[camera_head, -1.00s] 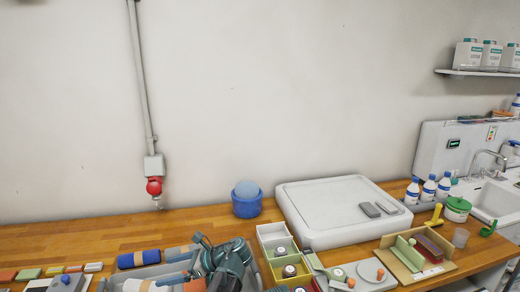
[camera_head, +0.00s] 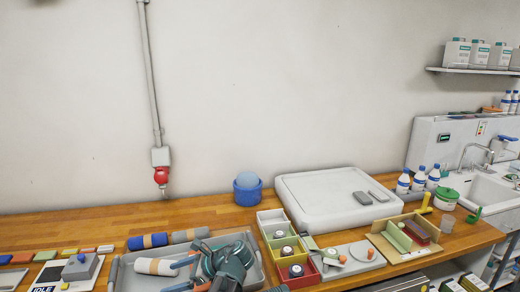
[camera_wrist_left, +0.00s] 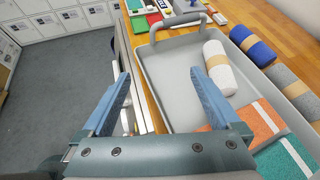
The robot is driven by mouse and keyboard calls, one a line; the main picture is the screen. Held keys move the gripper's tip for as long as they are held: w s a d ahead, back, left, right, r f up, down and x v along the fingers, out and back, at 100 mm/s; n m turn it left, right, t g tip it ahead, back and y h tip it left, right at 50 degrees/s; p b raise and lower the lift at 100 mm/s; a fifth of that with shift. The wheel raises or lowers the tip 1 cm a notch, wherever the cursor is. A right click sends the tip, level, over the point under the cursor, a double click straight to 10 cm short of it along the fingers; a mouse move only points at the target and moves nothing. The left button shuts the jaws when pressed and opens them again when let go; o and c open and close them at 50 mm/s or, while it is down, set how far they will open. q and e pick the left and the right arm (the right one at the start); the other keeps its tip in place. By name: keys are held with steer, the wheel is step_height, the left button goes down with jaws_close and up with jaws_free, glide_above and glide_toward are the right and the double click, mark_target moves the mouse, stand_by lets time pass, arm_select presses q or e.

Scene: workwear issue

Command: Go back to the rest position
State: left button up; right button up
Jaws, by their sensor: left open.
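My left gripper (camera_head: 181,275) is at the bottom of the head view, its blue fingers pointing left over the grey tray (camera_head: 260,268). In the left wrist view the two fingers of my left gripper (camera_wrist_left: 161,82) stand wide apart with nothing between them. My right gripper is not in view.
The tray holds a white roll (camera_wrist_left: 219,68), an orange cloth (camera_wrist_left: 257,124) and a green cloth (camera_wrist_left: 284,158). A blue roll (camera_head: 148,241) lies behind it. Coloured bins (camera_head: 300,271) stand right of my arm. Open floor (camera_wrist_left: 50,90) lies left of the bench.

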arm_select(q)
steer(key=s+d+f+n+g+h+b, duration=0.1)
steer(key=s+d+f+n+h+b, duration=0.6)
steer(key=s+d+f+n+h, duration=0.4)
steer(key=s+d+f+n, duration=0.2)
steer(key=s+d+f, duration=0.3)
steer(key=d+f, duration=0.3)
steer(key=shift+s+n, duration=0.2)
steer(key=shift+n, duration=0.2)
